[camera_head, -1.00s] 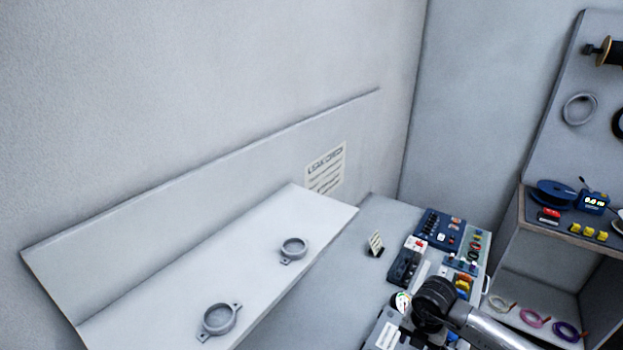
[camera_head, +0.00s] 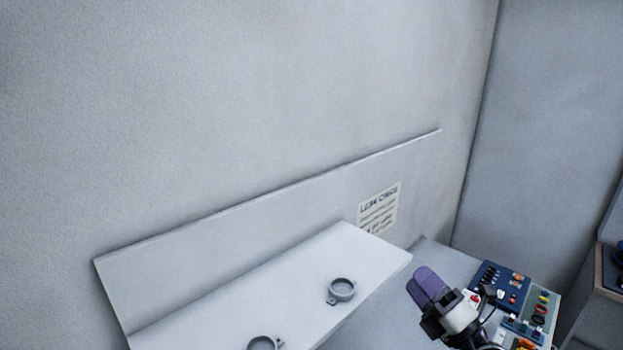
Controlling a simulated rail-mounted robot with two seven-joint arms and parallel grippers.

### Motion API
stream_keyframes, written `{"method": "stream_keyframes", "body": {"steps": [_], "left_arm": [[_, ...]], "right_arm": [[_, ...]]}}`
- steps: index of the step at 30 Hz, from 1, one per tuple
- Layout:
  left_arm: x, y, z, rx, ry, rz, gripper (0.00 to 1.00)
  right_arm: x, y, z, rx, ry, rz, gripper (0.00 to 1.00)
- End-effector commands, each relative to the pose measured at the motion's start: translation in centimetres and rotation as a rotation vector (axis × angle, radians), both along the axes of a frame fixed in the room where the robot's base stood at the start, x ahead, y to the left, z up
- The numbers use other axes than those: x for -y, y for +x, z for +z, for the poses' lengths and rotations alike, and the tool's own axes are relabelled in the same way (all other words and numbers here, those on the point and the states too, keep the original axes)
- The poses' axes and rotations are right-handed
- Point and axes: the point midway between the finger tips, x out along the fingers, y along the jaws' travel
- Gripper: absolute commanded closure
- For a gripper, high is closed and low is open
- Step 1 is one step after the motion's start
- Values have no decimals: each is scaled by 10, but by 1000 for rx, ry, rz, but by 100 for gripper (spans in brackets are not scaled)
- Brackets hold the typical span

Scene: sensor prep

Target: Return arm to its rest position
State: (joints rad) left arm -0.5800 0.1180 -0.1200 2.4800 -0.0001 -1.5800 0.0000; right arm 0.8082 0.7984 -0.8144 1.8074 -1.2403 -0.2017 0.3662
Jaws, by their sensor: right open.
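My right gripper (camera_head: 428,287) shows at the lower right in the head view, with purple finger pads and a black and white body. It is open and I see nothing held in it. It is in front of the grey bench, to the right of the white shelf and left of the blue control panel. My left gripper is not in the picture.
A white shelf (camera_head: 240,302) carries two grey ring clamps, one (camera_head: 342,290) near its right end and one (camera_head: 263,343) cut by the lower edge. A leak check notice (camera_head: 379,209) is behind it. A blue panel (camera_head: 500,284) sits on the bench (camera_head: 445,257) at right.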

Motion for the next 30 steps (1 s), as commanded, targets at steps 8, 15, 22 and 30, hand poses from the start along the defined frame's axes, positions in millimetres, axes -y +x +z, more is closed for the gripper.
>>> {"method": "stream_keyframes", "body": {"steps": [8, 15, 22, 30], "left_arm": [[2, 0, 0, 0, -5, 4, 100], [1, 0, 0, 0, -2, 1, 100], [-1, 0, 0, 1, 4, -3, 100], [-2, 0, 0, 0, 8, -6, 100]], "right_arm": [[53, -23, 65, 2, 578, -350, 45], [69, -69, -32, -526, 987, -648, 45], [32, -156, -150, -1109, 1204, -687, 45], [23, -253, -246, -1397, 1386, -788, 45]]}}
